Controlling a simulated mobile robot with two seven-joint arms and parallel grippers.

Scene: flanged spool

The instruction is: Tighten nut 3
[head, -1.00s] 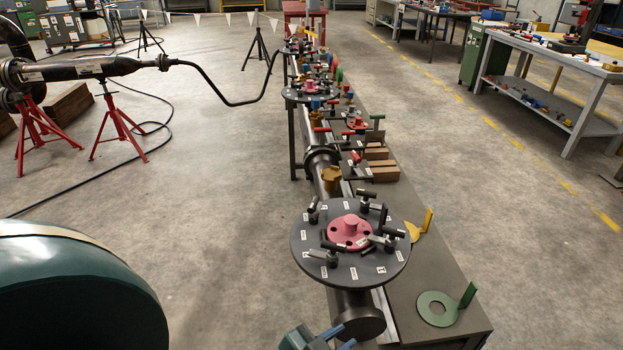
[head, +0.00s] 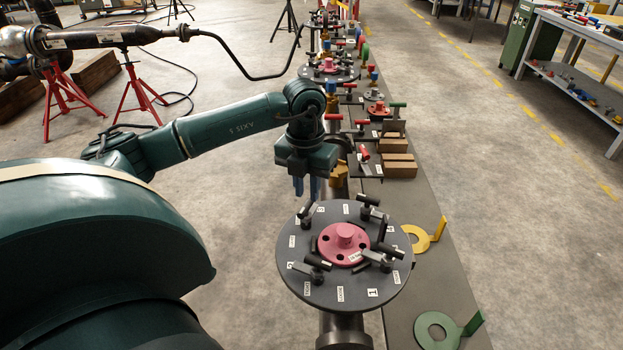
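A dark round flange plate (head: 323,287) with small white labels around its face sits on the pipe at the lower middle of the head view. A pink hub (head: 343,238) with dark holes is at its centre. Several black T-handled clamps stand around the hub, among them a near-left one (head: 316,262), a near-right one (head: 388,250), a far-right one (head: 368,203) and a far-left one (head: 307,210). One label reads 1; I cannot tell which nut is number 3. My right gripper is out of view.
A yellow ring tool (head: 419,238) and a green ring tool (head: 432,330) lie on the bench right of the plate. Wooden blocks (head: 398,165) and more flanges (head: 330,70) line the bench beyond. Open floor lies to both sides.

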